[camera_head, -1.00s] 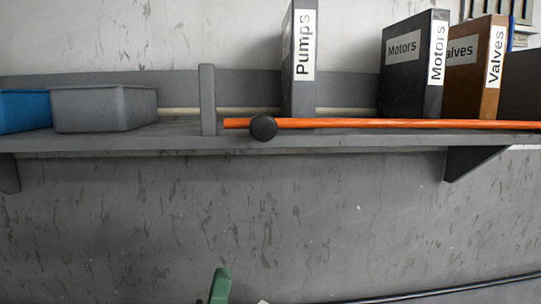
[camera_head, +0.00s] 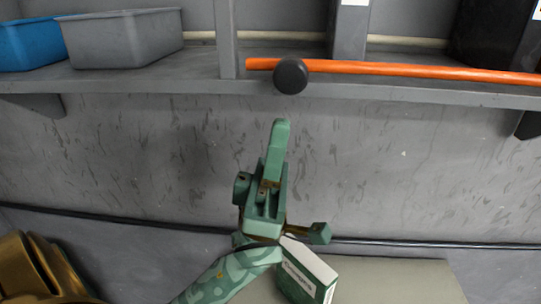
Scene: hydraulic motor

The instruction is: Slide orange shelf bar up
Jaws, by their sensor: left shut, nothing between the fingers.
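The orange shelf bar (camera_head: 420,70) runs along the front of the grey shelf (camera_head: 160,82), from the upright post to the right picture edge. A round black knob (camera_head: 291,76) sits near the bar's left end. My left gripper (camera_head: 280,124) is green and points up below the shelf. Its fingers are together and hold nothing. Its tip is a little below the knob in the picture, and apart from it. My right gripper is not in view.
A grey bin (camera_head: 125,40) and a blue bin (camera_head: 28,45) stand on the shelf at left. A green-and-white box (camera_head: 308,272) is below my arm. The wall under the shelf is clear.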

